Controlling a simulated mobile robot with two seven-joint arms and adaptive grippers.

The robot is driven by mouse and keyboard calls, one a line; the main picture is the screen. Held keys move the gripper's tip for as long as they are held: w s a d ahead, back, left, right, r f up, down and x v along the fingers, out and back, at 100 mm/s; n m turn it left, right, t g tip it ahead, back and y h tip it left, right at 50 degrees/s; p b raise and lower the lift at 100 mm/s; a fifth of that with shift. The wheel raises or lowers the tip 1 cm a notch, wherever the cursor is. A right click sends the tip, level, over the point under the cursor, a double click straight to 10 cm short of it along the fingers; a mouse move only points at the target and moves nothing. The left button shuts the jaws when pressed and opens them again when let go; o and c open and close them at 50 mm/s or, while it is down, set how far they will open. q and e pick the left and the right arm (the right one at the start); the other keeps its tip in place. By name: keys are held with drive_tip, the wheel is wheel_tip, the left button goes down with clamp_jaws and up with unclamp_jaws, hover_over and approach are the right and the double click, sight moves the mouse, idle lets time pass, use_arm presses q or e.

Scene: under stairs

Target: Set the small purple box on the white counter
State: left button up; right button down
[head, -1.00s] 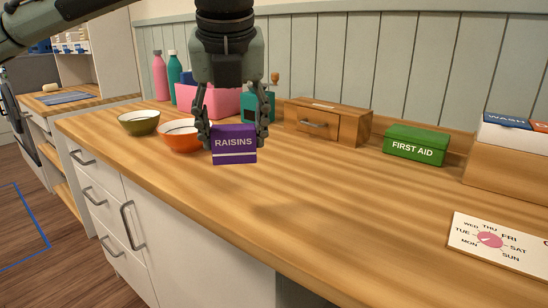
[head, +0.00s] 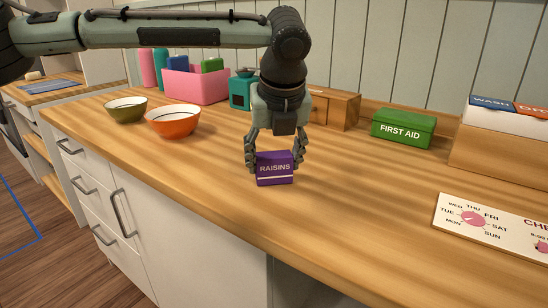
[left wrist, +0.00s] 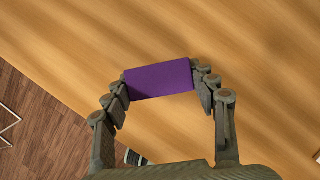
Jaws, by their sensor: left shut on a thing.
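The small purple box (head: 274,174), labelled RAISINS, is upright between the fingers of my left gripper (head: 274,163). The left gripper is shut on its two sides. In the left wrist view the purple box (left wrist: 158,80) shows its plain top face, pinched between the fingertips. The counter (head: 350,205) has a wood-grain top and white drawer fronts. The box is over the counter's front part, low and close to the top; I cannot tell whether it touches. My right gripper is not in view.
An orange bowl (head: 173,122), a green bowl (head: 126,110) and a pink bin (head: 196,87) stand to the left. A wooden drawer box (head: 335,108) and a green first aid box (head: 403,129) stand behind. A weekday card (head: 480,222) lies at right. The counter between is clear.

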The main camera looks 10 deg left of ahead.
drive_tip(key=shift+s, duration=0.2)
use_arm(q)
drive_tip(key=o, duration=1.7)
drive_tip(key=shift+f, duration=0.1)
drive_tip(key=shift+c, duration=0.2)
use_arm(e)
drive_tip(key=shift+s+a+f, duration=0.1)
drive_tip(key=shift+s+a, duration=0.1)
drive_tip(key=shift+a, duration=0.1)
use_arm(q)
drive_tip(key=shift+s+r, duration=0.1)
drive_tip(key=shift+r, duration=0.35)
drive_tip(key=v, duration=1.1)
drive_tip(key=shift+r, duration=0.2)
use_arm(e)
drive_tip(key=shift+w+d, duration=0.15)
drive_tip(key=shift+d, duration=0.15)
use_arm(q)
drive_tip(key=shift+s, duration=0.15)
